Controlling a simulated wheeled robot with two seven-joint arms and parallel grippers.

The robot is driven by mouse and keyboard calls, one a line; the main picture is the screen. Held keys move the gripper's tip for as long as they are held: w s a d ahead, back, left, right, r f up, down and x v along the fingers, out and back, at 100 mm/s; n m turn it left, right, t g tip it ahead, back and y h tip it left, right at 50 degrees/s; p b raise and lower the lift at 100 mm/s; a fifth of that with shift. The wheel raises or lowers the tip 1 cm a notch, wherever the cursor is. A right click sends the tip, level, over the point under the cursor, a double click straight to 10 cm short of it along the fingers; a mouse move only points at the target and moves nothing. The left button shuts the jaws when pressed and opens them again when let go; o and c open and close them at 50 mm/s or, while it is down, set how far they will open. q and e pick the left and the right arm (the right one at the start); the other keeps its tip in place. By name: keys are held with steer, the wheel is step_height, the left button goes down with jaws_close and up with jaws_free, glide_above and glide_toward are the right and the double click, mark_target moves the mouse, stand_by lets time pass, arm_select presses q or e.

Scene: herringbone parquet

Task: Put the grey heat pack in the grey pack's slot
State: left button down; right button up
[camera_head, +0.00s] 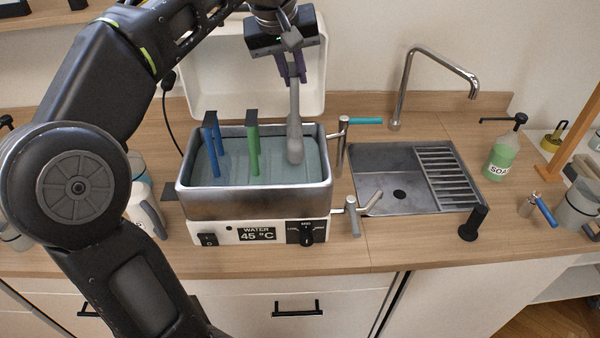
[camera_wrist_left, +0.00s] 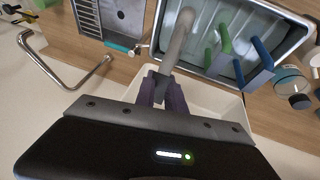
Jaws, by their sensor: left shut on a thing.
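My left gripper (camera_head: 291,78) is shut on the top of the grey heat pack (camera_head: 294,135), a long grey piece with a wider lower end. The pack hangs nearly upright over the right part of the water bath (camera_head: 185,205). Whether its lower end touches the water, I cannot tell. In the left wrist view the gripper (camera_wrist_left: 162,92) holds the grey pack (camera_wrist_left: 179,38) near the bath's edge. A green pack (camera_head: 254,150) and a blue pack (camera_head: 210,135) stand in the bath to the left. The grey pack's slot cannot be made out. My right gripper is not in view.
The bath's raised white lid (camera_head: 205,90) stands behind it. A tap (camera_head: 342,145) with a blue lever and a drain valve (camera_head: 352,212) stick out at its right. A steel sink (camera_head: 375,180) and a soap bottle (camera_head: 503,155) are farther right.

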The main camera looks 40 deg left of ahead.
mark_target(294, 118)
arm_select(q)
steer(key=shift+s+r, duration=0.15)
steer(key=shift+s, duration=0.05)
steer(key=shift+w+f, duration=0.1)
steer(key=shift+f, duration=2.85)
steer(key=shift+f, duration=2.1)
steer(key=shift+f, duration=0.25)
steer(key=c, duration=1.4)
jaws_free()
steer(key=shift+r, duration=0.1)
steer(key=shift+r, duration=0.1)
